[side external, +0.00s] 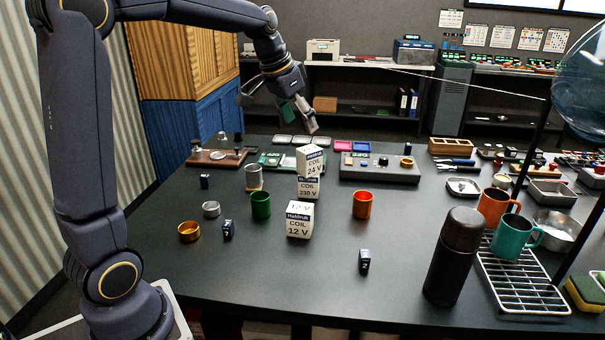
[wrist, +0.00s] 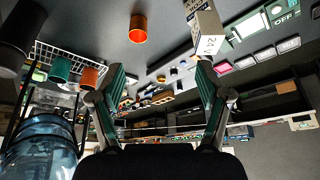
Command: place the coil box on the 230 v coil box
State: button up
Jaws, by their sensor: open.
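The white 24 V coil box (side external: 310,162) appears to rest on the white 230 V coil box (side external: 308,188), turned slightly against it. The white 12 V coil box (side external: 299,221) stands on the table in front of them. My gripper (side external: 277,107) is open and empty, above and behind the stack, apart from it. In the wrist view its two fingers (wrist: 160,76) are spread with nothing between them. The 24 V coil box (wrist: 207,35) shows there at the upper right, beyond the right finger. The 230 V box is partly hidden by the 24 V box.
A green cup (side external: 261,205) and an orange cup (side external: 362,204) stand either side of the boxes. Grey panels (side external: 380,172) lie behind. A black flask (side external: 455,255) and a wire rack (side external: 520,285) with mugs are at right.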

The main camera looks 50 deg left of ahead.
jog(key=s+d+f, duration=0.2)
jog(key=s+d, duration=0.4)
jog(key=s, duration=0.5)
jog(key=s+d+f, duration=0.3)
jog(key=s+d, duration=0.3)
jog(key=s, duration=0.5)
jog(key=shift+s+t, duration=0.25)
jog(key=shift+t, duration=0.15)
